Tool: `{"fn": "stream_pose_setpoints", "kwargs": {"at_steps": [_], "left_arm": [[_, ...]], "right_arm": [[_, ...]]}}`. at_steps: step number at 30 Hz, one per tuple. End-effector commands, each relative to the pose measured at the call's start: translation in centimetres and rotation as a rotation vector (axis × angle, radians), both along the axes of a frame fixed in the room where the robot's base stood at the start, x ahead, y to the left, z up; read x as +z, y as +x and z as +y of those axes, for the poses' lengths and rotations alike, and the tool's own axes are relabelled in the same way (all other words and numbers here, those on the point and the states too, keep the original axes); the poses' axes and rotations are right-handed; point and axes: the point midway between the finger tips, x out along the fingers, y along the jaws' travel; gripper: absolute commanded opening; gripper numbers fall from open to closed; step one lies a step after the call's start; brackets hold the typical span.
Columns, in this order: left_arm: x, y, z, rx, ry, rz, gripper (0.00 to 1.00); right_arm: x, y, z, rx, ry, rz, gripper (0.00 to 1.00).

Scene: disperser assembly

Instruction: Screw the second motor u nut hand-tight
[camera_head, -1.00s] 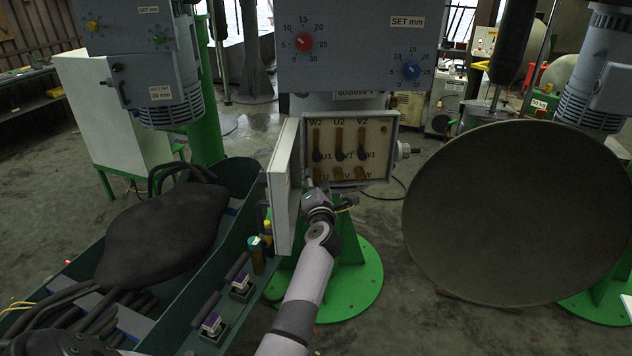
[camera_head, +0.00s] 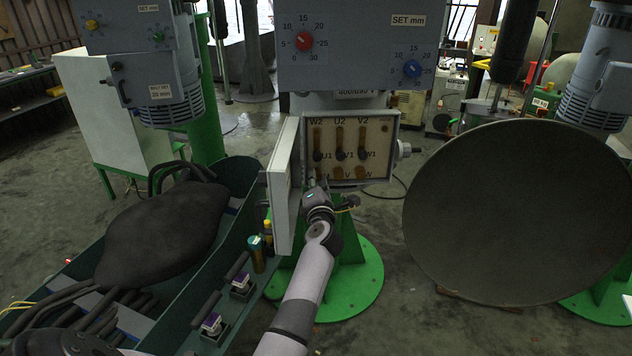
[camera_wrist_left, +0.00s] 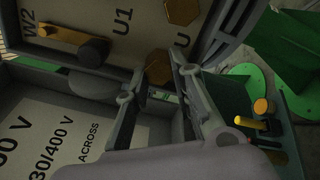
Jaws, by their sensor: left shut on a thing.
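The open terminal box (camera_head: 352,150) holds brass pieces and the labels W2, U2, V2, U1, V1, W1 and a lower row. My left gripper (camera_head: 318,186) is at its lower left corner, by the U position. In the left wrist view my left gripper (camera_wrist_left: 155,80) has its two fingers on either side of a brass piece (camera_wrist_left: 158,65), which looks like the U nut. It is shut on this piece, mostly hidden by the fingers. A brass hexagon (camera_wrist_left: 183,11) shows by the U label. The thread under the nut is hidden. My right gripper is out of view.
The open box door (camera_head: 283,187) stands close left of my left gripper. A green tray (camera_head: 255,190) with a dark bulky object, a teal bottle (camera_head: 257,255) and small purple-topped parts lies left. A large dark disc (camera_head: 515,215) stands right.

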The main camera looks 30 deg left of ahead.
Motion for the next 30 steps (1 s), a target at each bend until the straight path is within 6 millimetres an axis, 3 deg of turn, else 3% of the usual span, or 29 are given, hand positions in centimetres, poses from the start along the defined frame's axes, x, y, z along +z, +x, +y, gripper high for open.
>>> {"fn": "stream_pose_setpoints", "kwargs": {"at_steps": [30], "left_arm": [[0.05,-0.06,-0.07,-0.003,0.707,0.568,0.0]], "right_arm": [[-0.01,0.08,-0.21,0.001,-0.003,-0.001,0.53]]}}
